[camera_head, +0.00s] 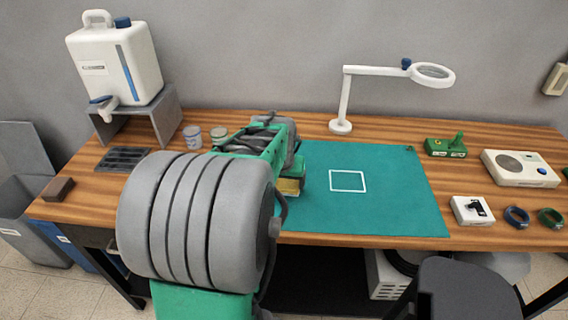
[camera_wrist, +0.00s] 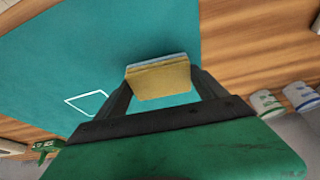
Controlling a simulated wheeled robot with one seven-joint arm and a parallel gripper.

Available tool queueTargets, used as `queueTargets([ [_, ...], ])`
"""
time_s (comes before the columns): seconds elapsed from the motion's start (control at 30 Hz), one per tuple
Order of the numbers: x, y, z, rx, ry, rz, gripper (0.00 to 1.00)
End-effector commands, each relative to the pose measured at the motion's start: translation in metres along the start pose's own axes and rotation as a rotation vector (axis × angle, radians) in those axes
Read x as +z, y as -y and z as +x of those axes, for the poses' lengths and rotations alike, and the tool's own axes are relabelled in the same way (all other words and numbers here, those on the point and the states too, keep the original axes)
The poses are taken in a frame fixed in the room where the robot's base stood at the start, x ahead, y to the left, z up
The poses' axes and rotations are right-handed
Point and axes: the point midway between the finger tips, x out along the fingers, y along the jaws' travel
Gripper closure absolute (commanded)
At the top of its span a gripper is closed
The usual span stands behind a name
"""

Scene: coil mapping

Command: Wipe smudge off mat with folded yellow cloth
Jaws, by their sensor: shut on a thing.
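My gripper (camera_wrist: 160,82) is shut on the folded yellow cloth (camera_wrist: 162,82), which shows between its two dark fingers in the wrist view. In the head view, the cloth (camera_head: 289,187) shows as a small yellow patch below my gripper, partly hidden by my arm. It is over the left part of the green mat (camera_head: 400,205); I cannot tell whether it touches the mat. The mat also fills much of the wrist view (camera_wrist: 90,55). A white square outline (camera_head: 347,181) is marked on the mat. I see no smudge on the visible part of the mat; my arm hides its left part.
A magnifier lamp (camera_head: 341,126) stands behind the mat. A green device (camera_head: 446,147), a white device (camera_head: 519,168), a small white box (camera_head: 472,210) and two rings (camera_head: 516,216) lie to the right. Two cans (camera_head: 193,137) and a dark grille (camera_head: 123,159) are at left.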

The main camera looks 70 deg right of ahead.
Motion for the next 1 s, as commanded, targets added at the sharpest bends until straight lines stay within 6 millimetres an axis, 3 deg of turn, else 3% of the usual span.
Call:
queueTargets([
  [0.5, -0.019, 0.007, -0.045, -0.006, -0.005, -0.015, 0.57],
  [0.9, -0.019, 0.008, -0.048, -0.007, -0.004, -0.017, 0.57],
  [1.0, -0.019, 0.017, -0.048, -0.014, -0.004, -0.034, 0.57],
])
